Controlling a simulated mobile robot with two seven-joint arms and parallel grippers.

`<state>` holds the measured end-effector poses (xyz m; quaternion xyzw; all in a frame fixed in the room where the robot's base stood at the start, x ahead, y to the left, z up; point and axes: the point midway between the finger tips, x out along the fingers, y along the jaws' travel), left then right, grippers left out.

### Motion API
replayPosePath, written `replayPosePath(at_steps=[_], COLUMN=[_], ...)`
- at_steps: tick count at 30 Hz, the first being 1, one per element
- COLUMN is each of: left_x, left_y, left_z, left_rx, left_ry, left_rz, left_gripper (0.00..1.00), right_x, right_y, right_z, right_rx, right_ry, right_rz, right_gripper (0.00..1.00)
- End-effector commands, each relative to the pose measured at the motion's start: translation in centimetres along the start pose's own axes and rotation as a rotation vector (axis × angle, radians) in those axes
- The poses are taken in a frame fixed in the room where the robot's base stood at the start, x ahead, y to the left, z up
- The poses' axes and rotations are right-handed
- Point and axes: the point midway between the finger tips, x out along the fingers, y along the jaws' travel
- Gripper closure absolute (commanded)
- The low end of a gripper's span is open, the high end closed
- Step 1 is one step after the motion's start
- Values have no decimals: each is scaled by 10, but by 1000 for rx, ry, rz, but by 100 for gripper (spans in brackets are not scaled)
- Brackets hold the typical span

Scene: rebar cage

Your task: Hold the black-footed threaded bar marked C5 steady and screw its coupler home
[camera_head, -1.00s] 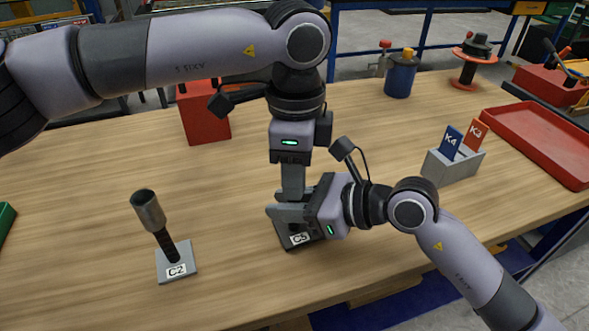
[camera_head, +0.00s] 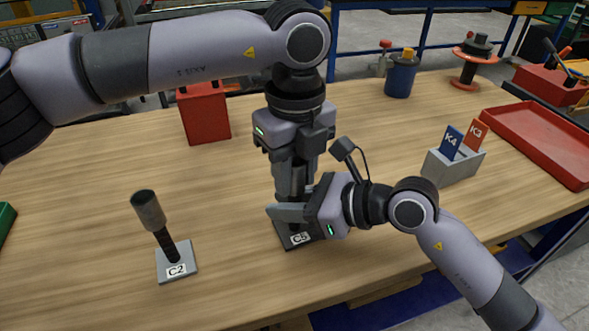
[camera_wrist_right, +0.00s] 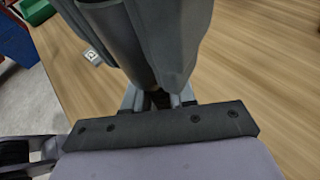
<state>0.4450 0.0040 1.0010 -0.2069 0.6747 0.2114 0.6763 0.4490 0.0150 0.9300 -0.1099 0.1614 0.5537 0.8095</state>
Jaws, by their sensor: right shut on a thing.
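The threaded bar marked C5 stands on its black foot (camera_head: 288,243) near the front middle of the table, its label facing me. My right gripper (camera_head: 290,213) is shut on the bar low down, just above the foot. My left gripper (camera_head: 296,185) points straight down from above, its fingers on either side of the dark coupler (camera_wrist_right: 124,48). Whether those fingers press on the coupler or stand slightly apart from it, I cannot tell. A short dark piece of the bar (camera_wrist_right: 160,98) shows below the coupler in the right wrist view. The thread inside the coupler is hidden.
A second bar with a coupler (camera_head: 149,212) stands on a grey foot marked C2 (camera_head: 178,271) to the left. A grey holder (camera_head: 453,170) with cards K4 and K3, and a red tray (camera_head: 540,140), are on the right. A red box (camera_head: 204,115) stands behind.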

Motion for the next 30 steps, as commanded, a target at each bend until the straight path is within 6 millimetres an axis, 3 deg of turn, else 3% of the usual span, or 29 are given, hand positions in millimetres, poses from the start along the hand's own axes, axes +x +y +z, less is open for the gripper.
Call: replayPosePath(at_steps=[1, 2, 3, 11, 21, 29, 30], left_x=[0, 0, 0, -3, -42, -46, -46], left_y=[0, 0, 0, -1, -1, 0, 0], left_z=[0, 0, 0, 0, 0, 0, 0], left_rx=[-1, -1, -1, -1, -2, -2, -2], left_ry=[-1, -1, -1, 0, 0, 0, 0], left_rz=[-1, -1, 0, -3, -4, 0, 0], left_gripper=[54, 45, 42, 42, 42, 42, 36], right_x=[-1, -1, -1, 0, 0, -1, -1], right_y=[0, 0, 0, 1, 0, 0, 0], right_z=[2, 2, 3, 3, 3, 3, 3], right_rx=[-2, -2, -2, -3, -2, -2, -2], right_ry=[-6, -6, -6, -7, -7, -7, -7], right_rz=[-1, -1, -1, 1, 0, -1, -1], right_gripper=[100, 100, 100, 100, 100, 100, 100])
